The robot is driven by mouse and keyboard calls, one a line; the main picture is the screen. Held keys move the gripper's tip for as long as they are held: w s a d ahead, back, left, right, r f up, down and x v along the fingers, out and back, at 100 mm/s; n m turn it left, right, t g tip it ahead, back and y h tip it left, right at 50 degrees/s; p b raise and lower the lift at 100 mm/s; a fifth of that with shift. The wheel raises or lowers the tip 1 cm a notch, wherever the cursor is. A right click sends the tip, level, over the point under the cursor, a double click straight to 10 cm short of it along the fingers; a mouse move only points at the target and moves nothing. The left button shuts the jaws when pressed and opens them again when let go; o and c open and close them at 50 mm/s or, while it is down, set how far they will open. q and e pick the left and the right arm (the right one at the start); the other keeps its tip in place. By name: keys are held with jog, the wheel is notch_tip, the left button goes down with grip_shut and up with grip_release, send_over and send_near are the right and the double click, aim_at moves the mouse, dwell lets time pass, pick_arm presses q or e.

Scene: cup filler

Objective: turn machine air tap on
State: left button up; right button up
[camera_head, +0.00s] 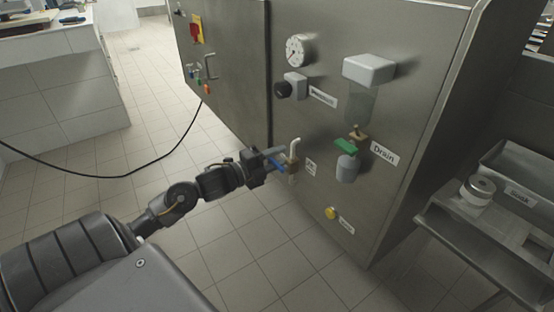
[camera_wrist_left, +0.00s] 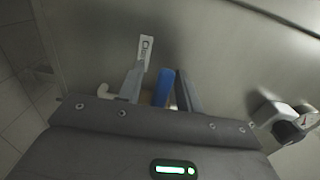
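The air tap (camera_head: 291,163) is a small brass valve on the steel machine front, with a pale bent pipe on top and a blue handle (camera_head: 279,165). My left gripper (camera_head: 272,158) is at this handle, reaching in from the left. In the left wrist view, the blue handle (camera_wrist_left: 163,88) stands between the two fingers of my left gripper (camera_wrist_left: 159,88). It lies close to the right finger, with a gap at the left finger. The gripper looks open around it; contact is unclear. My right gripper is not in view.
A green-handled drain valve (camera_head: 347,146) and a grey box (camera_head: 369,69) are to the right on the panel. A gauge (camera_head: 299,50) and a black knob (camera_head: 284,89) sit above. A yellow button (camera_head: 330,213) is below.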

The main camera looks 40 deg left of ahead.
pick_arm(q)
grip_shut()
dwell(0.3)
jog(key=shift+w, duration=0.1)
